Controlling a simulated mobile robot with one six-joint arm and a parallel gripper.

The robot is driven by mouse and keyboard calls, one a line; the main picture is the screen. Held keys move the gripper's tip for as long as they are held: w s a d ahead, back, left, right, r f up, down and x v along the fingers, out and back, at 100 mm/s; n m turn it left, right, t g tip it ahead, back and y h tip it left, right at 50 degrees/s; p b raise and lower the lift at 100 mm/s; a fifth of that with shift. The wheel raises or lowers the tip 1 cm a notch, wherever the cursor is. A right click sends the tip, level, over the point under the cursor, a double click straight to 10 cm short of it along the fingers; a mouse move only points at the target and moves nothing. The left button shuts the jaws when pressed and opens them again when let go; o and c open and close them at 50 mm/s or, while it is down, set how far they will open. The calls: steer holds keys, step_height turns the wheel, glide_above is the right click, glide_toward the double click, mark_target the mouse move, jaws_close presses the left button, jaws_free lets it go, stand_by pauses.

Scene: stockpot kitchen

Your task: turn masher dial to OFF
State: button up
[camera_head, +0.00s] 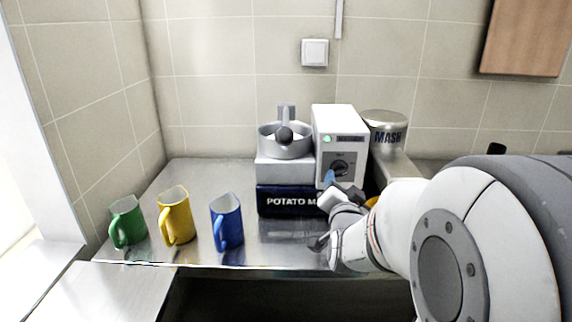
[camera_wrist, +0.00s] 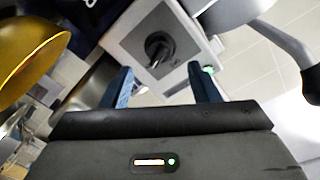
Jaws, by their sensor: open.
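The masher (camera_head: 337,135) is a white and grey box at the back of the steel counter, with a small green light on its upper front. Its dark round dial (camera_head: 341,168) is on the front panel, partly hidden by my gripper in the head view. My gripper (camera_head: 330,180) is in front of the masher, just below the dial. In the wrist view its two blue fingertips (camera_wrist: 160,85) are apart, with nothing between them. They appear short of the knob. The dial's setting is too small to read.
A green mug (camera_head: 127,222), a yellow mug (camera_head: 175,216) and a blue mug (camera_head: 227,222) stand on the counter (camera_head: 190,180) at left. A dark potato-labelled box (camera_head: 285,201) and a metal MASH canister (camera_head: 385,131) flank the masher. A yellow object (camera_wrist: 28,50) lies close at left in the wrist view.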

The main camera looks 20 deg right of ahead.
mark_target(340, 174)
steer(key=shift+w+d+r+p, duration=0.15)
steer(key=shift+w+d+p, duration=0.05)
steer(key=shift+w+p, duration=0.25)
steer(key=shift+x, duration=2.5)
steer(key=shift+c, duration=0.3)
steer(key=shift+a, duration=0.1)
steer(key=c, duration=0.9)
